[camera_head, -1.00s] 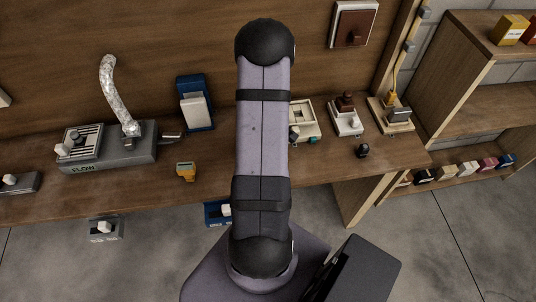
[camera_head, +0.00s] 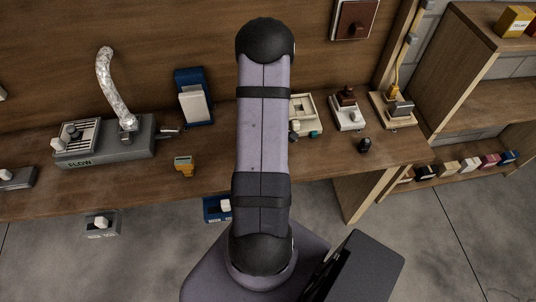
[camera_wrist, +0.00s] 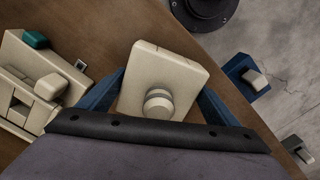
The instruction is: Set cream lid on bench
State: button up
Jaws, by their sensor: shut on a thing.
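The cream lid (camera_wrist: 172,72) is a flat square plate with a round knob on its face. In the wrist view it sits between the two blue fingers of my gripper (camera_wrist: 162,94), which is shut on it. Brown bench wood shows behind it; I cannot tell whether the lid touches the bench (camera_wrist: 110,20). An open cream box (camera_wrist: 38,95) with inner compartments lies on the bench to the left of the lid. The same box (camera_head: 305,112) shows in the head view, partly behind my arm. My arm hides the gripper and the lid there.
A teal block (camera_wrist: 36,40) is at the cream box. The bench's front edge is close, with floor beyond.

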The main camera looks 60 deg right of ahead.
jog(key=shift+f+b, duration=0.35)
jog(key=shift+f, duration=0.1)
jog(key=o, duration=1.2)
jog(key=shift+r, duration=0.1)
jog(key=shift+r+b, duration=1)
jog(key=shift+r, duration=2.55)
